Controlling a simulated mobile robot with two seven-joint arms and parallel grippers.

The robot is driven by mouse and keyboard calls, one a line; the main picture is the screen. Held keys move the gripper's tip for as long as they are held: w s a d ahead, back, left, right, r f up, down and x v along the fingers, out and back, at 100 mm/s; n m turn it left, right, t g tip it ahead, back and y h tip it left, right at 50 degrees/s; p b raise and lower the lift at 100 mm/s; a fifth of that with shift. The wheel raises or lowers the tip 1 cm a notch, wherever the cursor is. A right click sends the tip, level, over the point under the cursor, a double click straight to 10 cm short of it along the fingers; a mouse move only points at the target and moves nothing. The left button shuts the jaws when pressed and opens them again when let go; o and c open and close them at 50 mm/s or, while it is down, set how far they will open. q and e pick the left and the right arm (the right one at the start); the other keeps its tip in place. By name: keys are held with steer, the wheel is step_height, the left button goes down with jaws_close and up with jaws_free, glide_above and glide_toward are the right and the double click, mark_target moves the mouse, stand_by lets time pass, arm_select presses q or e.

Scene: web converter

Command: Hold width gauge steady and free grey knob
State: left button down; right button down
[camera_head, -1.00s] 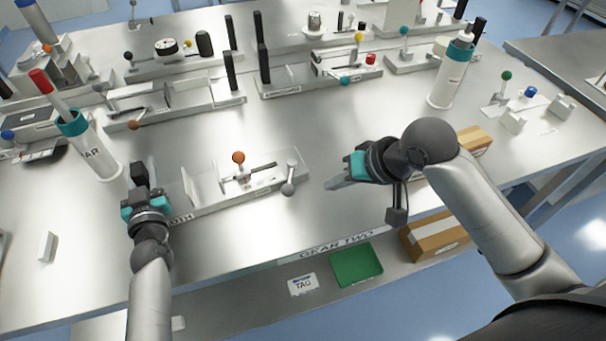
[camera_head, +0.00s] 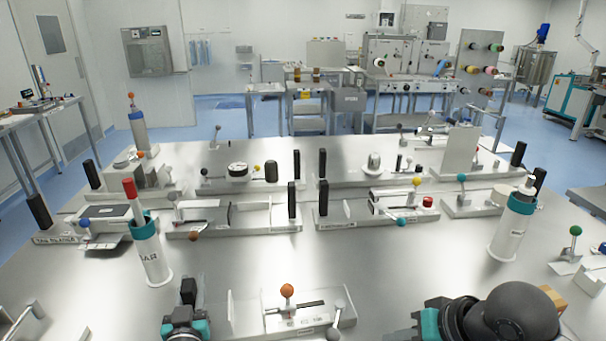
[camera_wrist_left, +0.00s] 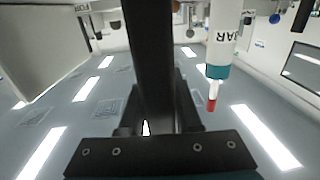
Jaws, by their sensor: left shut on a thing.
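The width gauge (camera_head: 245,316) is a pale metal fixture at the front of the bench, with upright plates and a slotted slide. An orange ball knob (camera_head: 287,290) stands on the slide. The grey knob (camera_head: 333,333) is on a short lever at its right end. My left gripper (camera_head: 188,308) is shut on a black upright handle (camera_head: 188,288) at the gauge's left end. That handle fills the space between the fingers in the left wrist view (camera_wrist_left: 150,70). My right gripper (camera_head: 428,325) is right of the grey knob, apart from it; its fingers are mostly cut off.
A white canister with a teal rim (camera_head: 150,255) stands behind left. Another canister (camera_head: 508,230) stands at right. Several similar fixtures with coloured knobs line the bench behind. A green knob on a stand (camera_head: 575,232) is at far right. Bare bench lies between the gauge and the back row.

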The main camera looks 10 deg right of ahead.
arm_select(q)
steer(key=shift+s+f+p, duration=0.15)
steer(key=shift+f+p, duration=0.15)
steer(key=shift+f, duration=0.05)
steer(key=c, duration=1)
jaws_free()
steer(key=o, duration=0.5)
steer(key=shift+r, duration=0.3)
steer(key=s, duration=0.8)
steer(key=s+d, duration=0.1)
steer(key=s, duration=0.2)
steer(key=shift+s, duration=0.4)
